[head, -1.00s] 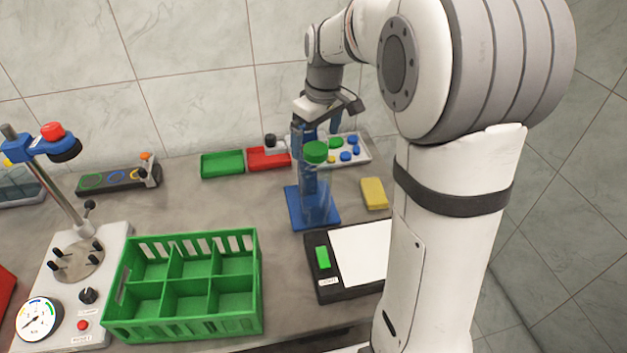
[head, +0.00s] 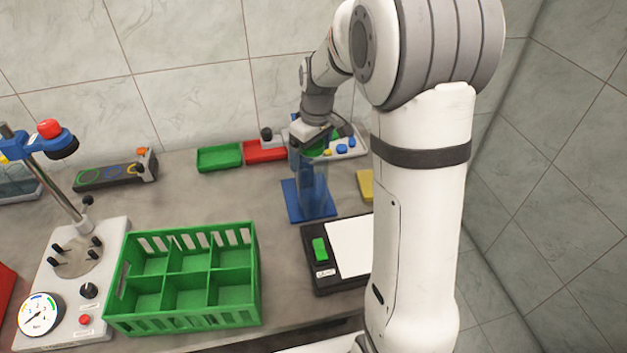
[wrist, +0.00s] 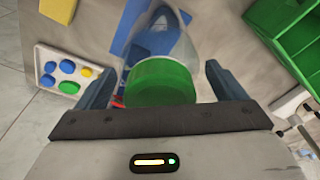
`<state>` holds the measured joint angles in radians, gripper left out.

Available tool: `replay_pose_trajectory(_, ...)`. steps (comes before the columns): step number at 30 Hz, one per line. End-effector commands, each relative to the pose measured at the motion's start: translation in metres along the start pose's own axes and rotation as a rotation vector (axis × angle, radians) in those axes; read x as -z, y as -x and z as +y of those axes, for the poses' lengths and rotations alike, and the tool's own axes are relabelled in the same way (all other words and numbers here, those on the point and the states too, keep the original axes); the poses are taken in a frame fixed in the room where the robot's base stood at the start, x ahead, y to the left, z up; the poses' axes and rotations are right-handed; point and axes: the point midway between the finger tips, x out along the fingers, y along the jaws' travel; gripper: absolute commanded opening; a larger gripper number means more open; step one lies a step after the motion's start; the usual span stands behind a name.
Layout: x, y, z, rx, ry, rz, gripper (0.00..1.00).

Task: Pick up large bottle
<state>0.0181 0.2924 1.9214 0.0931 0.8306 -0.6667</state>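The large bottle (head: 314,190) is clear with a green cap (wrist: 160,82) and stands upright at the blue stand (head: 291,200). In the wrist view its clear body (wrist: 172,40) shows beyond the cap. My gripper (wrist: 162,80) is open, with one finger on each side of the cap and a visible gap on both sides. In the head view my gripper (head: 314,140) is at the top of the bottle and partly hides the cap.
A green divided crate (head: 185,322) stands front left of the bottle. A black scale (head: 322,278) with a white plate is front right. Green (head: 219,158) and red (head: 266,152) trays and a cap tray (wrist: 42,68) lie near the wall. A yellow block (head: 365,185) is to the right.

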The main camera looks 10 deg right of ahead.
Motion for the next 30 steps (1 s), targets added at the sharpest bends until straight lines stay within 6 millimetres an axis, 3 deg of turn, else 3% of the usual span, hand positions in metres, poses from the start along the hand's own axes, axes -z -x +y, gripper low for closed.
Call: replay_pose_trajectory(30,0.0000,0.0003,-0.0001,0.000,-0.001,0.000,0.07)
